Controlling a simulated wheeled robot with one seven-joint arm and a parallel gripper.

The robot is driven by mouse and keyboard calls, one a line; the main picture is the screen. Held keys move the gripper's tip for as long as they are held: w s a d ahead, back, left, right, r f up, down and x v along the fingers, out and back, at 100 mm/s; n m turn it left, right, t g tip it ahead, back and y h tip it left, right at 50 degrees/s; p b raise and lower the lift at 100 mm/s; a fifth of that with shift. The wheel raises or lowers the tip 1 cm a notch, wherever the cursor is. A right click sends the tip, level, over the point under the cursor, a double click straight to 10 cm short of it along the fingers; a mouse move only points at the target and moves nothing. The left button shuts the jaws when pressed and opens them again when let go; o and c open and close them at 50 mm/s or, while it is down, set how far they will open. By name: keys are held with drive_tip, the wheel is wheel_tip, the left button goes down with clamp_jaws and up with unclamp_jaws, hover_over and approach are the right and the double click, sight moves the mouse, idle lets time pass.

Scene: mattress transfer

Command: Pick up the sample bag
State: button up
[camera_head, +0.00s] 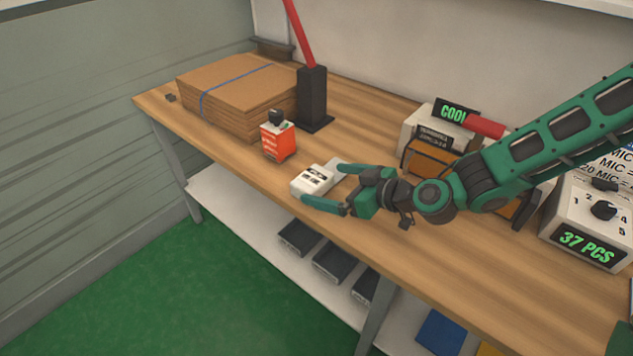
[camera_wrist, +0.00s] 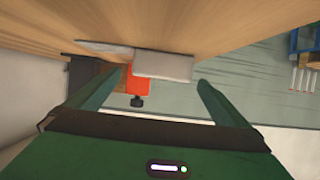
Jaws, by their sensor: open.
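The sample bag appears to be the small white packet with dark print (camera_head: 314,180) lying flat on the wooden bench near its front edge. In the wrist view a pale grey-white packet (camera_wrist: 163,65) shows ahead of the fingers. My green gripper (camera_head: 331,184) is open, low over the bench, with one finger on the far side of the packet and one on the near side. In the wrist view its two fingers (camera_wrist: 150,92) are spread wide with nothing held. I cannot tell whether either finger touches the packet.
An orange-red box with a black knob (camera_head: 279,141) stands just beyond the packet. Flat cardboard (camera_head: 238,88) is stacked behind it, beside a black post (camera_head: 312,97) with a red handle. A counter reading 37 PCS (camera_head: 588,226) stands at the right. Black bins (camera_head: 299,238) sit on the shelf below.

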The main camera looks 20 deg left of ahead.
sight(313, 181)
drive_tip(key=shift+x, duration=3.05)
drive_tip(key=c, duration=1.2)
